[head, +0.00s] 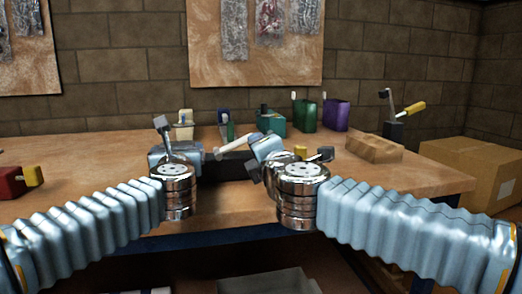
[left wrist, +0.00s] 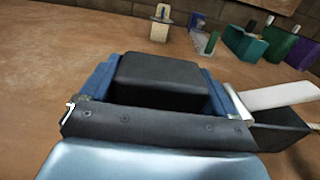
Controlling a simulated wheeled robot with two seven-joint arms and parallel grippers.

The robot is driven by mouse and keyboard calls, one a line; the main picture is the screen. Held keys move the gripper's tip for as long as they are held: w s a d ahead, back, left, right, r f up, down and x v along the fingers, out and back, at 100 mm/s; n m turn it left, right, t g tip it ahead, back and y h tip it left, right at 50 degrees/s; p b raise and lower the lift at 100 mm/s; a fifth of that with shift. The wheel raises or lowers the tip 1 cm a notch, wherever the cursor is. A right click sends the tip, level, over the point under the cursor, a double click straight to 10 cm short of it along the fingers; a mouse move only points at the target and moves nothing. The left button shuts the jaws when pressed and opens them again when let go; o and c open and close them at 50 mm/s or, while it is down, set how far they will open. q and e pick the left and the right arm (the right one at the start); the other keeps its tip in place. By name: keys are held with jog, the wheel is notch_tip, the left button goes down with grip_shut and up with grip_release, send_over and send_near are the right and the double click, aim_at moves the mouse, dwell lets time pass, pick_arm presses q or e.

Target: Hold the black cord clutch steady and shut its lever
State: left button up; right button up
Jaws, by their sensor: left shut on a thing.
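The black cord clutch (head: 228,167) stands near the bench's front edge, between my two wrists, partly hidden by them. In the left wrist view its black block (left wrist: 160,78) sits between the two blue fingers of my left gripper (left wrist: 158,90), which is shut on it. Its pale lever (head: 234,143) slants up to the right in the head view, and it also shows in the left wrist view (left wrist: 275,97). My right gripper (head: 263,150) is close to the lever's raised end. Its fingertips are largely hidden, and I cannot tell whether they touch the lever.
A cream device (head: 185,127), a teal one (head: 272,122), a purple one (head: 336,114) and others stand at the back. A red block (head: 11,182) lies left. A wooden block (head: 374,148) and a black device with yellow handle (head: 395,128) are right. The bench's far left is mostly clear.

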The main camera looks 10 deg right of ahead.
dwell(0.3)
pick_arm(q)
jog(key=o, duration=1.2)
